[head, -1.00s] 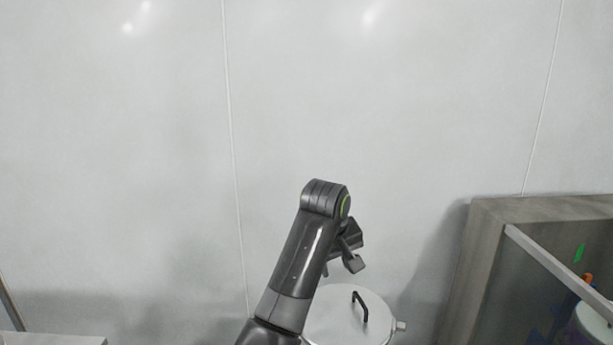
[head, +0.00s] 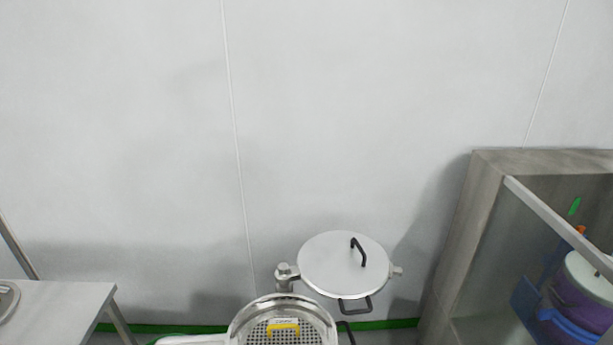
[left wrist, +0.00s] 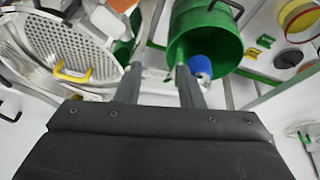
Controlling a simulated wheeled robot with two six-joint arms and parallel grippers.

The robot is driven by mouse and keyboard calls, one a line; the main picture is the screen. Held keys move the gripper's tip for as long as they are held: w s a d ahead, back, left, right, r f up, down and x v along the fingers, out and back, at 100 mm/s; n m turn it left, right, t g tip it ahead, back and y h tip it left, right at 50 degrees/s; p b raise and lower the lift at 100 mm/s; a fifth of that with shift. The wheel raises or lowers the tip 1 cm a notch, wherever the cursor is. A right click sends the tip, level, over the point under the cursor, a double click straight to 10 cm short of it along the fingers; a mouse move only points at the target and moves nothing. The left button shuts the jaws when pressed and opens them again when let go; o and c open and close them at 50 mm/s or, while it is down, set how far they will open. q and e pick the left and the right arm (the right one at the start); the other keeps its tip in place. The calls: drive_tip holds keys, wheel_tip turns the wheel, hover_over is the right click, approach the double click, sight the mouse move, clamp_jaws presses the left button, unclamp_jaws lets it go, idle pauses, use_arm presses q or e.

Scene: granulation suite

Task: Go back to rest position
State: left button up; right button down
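My left gripper (left wrist: 160,72) shows in the left wrist view, its two dark fingers apart with nothing held between them. Beyond its fingertips lie a green container (left wrist: 204,28) and a blue round piece (left wrist: 200,66). Neither of my grippers shows in the head view now. My right gripper is out of sight.
A table (head: 70,297) is at left and an open-fronted cabinet (head: 456,240) at right.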

use_arm(q)
drive_tip(key=s+a+r+m+y, duration=0.1)
drive_tip(key=s+a, duration=0.2)
drive_tip(key=s, duration=0.6)
drive_tip(key=s+a+m+y, duration=0.1)
drive_tip(key=s+a, duration=0.2)
drive_tip(key=s, duration=0.5)
wheel_tip(320, 180, down, 38)
drive_tip(key=s+a+g+b, duration=0.1)
drive_tip(key=a+g+b, duration=0.1)
drive_tip(key=b, duration=1.1)
drive_tip(key=s+f+b, duration=0.3)
drive_tip(key=s+f, duration=0.2)
drive_tip(key=f, duration=0.3)
drive_tip(key=s+d+f+b, duration=0.1)
drive_tip(key=s+f+b, duration=0.2)
drive_tip(key=f, duration=0.5)
drive_tip(key=s+f+g+h+b, duration=0.1)
drive_tip(key=s+f+b, duration=0.2)
drive_tip(key=s+f, duration=0.3)
wheel_tip(320, 180, down, 2)
drive_tip(key=shift+s+d+f, duration=0.1)
drive_tip(key=shift+s+d, duration=0.25)
drive_tip(key=shift+d, duration=0.05)
